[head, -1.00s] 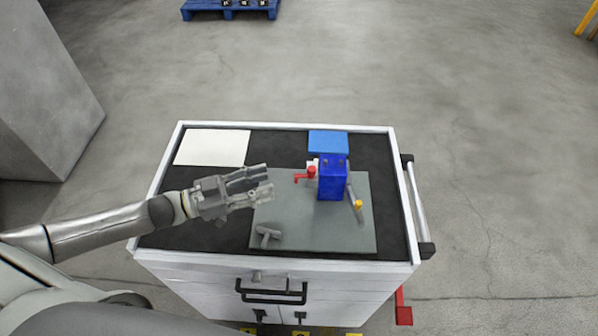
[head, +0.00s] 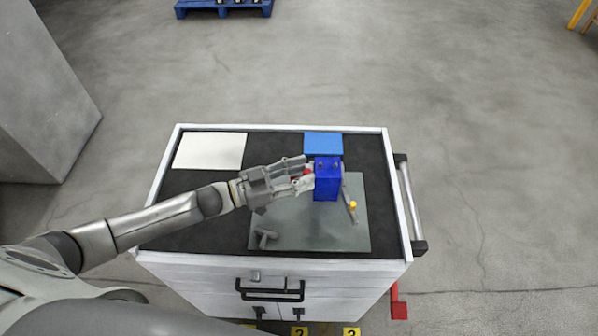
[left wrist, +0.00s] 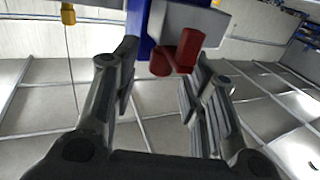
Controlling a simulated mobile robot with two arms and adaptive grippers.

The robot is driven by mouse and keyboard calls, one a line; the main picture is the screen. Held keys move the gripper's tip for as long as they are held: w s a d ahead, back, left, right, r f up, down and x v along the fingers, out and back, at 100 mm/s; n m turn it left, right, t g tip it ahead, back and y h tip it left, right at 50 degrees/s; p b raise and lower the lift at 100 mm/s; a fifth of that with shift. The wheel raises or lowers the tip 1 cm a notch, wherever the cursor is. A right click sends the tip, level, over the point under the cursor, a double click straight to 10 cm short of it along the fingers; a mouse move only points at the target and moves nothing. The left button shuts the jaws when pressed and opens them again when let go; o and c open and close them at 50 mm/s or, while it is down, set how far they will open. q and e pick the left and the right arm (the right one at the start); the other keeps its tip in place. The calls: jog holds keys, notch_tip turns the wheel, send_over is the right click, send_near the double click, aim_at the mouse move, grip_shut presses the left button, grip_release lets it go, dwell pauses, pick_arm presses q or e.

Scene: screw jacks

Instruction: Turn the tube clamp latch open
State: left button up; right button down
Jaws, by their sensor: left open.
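The red latch (head: 308,172) is on the left side of the blue block (head: 327,185), which stands on a grey plate (head: 300,230). In the head view it is partly hidden by my left gripper (head: 306,173). In the left wrist view the red latch (left wrist: 180,55) hangs between the two fingers of the open gripper (left wrist: 168,62), nearer the right finger. A gap shows on its left side; contact on the right is hard to tell. Part of the blue block (left wrist: 137,22) shows behind. My right gripper is not in view.
A lever with a yellow tip (head: 352,205) is on the block's right side. A grey T-shaped handle (head: 265,236) is at the plate's front left. A white sheet (head: 209,150) and a blue pad (head: 323,143) lie at the back of the black-topped cart (head: 200,240).

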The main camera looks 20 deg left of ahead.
pick_arm(q)
jog(key=shift+c, duration=0.5)
grip_shut()
dwell(0.7)
jog(key=shift+o, duration=0.5)
grip_release()
jog(key=v, duration=1.2)
jog(key=shift+s, duration=0.1)
